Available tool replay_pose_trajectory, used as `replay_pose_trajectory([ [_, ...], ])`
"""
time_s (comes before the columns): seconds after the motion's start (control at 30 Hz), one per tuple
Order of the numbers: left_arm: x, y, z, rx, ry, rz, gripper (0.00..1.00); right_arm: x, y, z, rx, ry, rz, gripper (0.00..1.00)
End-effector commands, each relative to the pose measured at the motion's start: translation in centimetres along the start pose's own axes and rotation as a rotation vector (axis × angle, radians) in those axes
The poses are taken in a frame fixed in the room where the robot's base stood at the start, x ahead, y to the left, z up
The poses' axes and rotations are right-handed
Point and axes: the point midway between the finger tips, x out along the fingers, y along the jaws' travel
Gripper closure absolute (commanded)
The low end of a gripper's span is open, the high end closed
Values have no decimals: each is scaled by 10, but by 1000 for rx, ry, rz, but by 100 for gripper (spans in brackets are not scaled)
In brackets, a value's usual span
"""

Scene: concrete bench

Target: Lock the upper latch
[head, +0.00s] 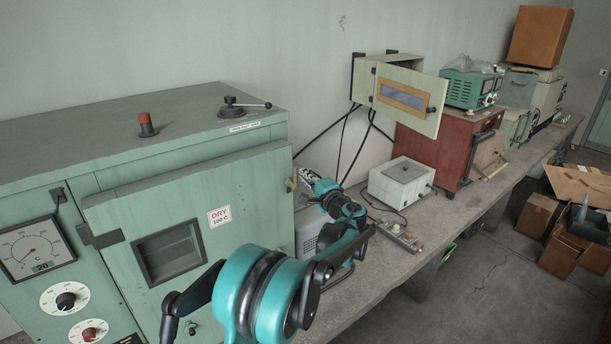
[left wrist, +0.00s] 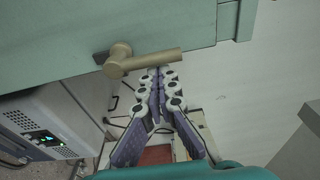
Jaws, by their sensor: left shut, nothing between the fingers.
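The brass upper latch (head: 291,184) sits at the right edge of the green oven door (head: 255,200), which carries a "DRY 100 C" label and a dark window. My left gripper (head: 306,175) is just right of the latch. In the left wrist view its purple-and-white fingers (left wrist: 159,78) are shut and empty, with tips right by the bar; I cannot tell if they touch it. My right gripper is out of view.
A white box (head: 400,182) and a small switch panel (head: 400,237) stand on the bench right of my arm. A beige wall cabinet (head: 405,92) hangs open with cables below. A red cabinet (head: 440,150) stands farther back. Cardboard boxes (head: 570,245) lie on the floor.

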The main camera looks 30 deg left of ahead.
Motion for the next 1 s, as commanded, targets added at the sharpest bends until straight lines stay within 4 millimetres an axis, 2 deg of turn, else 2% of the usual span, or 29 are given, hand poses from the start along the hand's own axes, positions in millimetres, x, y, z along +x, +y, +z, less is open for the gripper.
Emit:
replay_pose_trajectory([
  [0.73,-1,-2,6,-116,-1,-17,100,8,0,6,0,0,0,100],
  [1.0,-2,-1,13,-241,-2,-34,100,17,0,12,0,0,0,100],
])
